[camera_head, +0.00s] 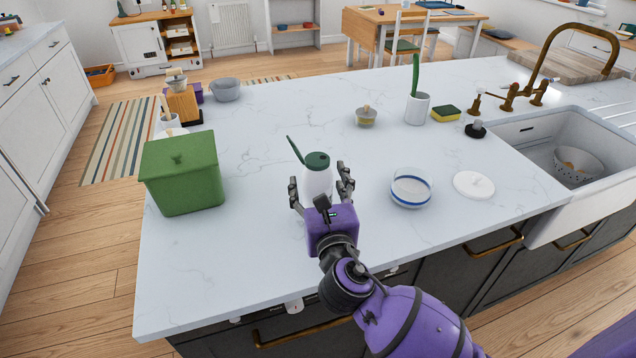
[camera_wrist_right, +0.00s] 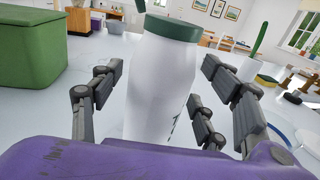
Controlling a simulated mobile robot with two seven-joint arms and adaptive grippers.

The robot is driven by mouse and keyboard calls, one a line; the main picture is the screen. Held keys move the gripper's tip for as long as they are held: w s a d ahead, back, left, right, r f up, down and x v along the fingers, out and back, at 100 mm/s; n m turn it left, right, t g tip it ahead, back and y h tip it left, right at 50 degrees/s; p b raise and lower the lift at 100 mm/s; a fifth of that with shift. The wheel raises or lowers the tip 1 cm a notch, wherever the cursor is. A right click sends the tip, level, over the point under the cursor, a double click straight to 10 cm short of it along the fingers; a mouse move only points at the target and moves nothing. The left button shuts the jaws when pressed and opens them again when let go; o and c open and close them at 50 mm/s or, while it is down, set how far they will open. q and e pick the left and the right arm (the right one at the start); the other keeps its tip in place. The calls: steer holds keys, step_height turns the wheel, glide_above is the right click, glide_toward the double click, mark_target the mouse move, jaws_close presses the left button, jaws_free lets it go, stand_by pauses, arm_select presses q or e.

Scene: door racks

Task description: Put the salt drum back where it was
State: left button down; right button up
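The salt drum appears to be the white container with a dark green lid (camera_head: 317,180), upright near the middle of the counter. A thin green flap sticks up at the left of its lid. The wrist view shows its white side close up (camera_wrist_right: 158,85), with part of a dark marking. My right gripper (camera_head: 319,177) is open, with its fingers on either side of the drum. In the wrist view (camera_wrist_right: 163,80) there are gaps between the fingers and the drum. The drum's base is hidden behind the gripper. My left gripper is not in view.
On the white counter (camera_head: 260,120), a green lidded box (camera_head: 182,175) stands left.

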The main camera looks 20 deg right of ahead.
steer(key=s+a, duration=0.1)
steer(key=s, duration=1.1)
steer(key=shift+a+r+b, duration=0.15)
steer(key=shift+a+b, duration=0.1)
steer(key=shift+b, duration=0.15)
steer(key=shift+w, duration=0.1)
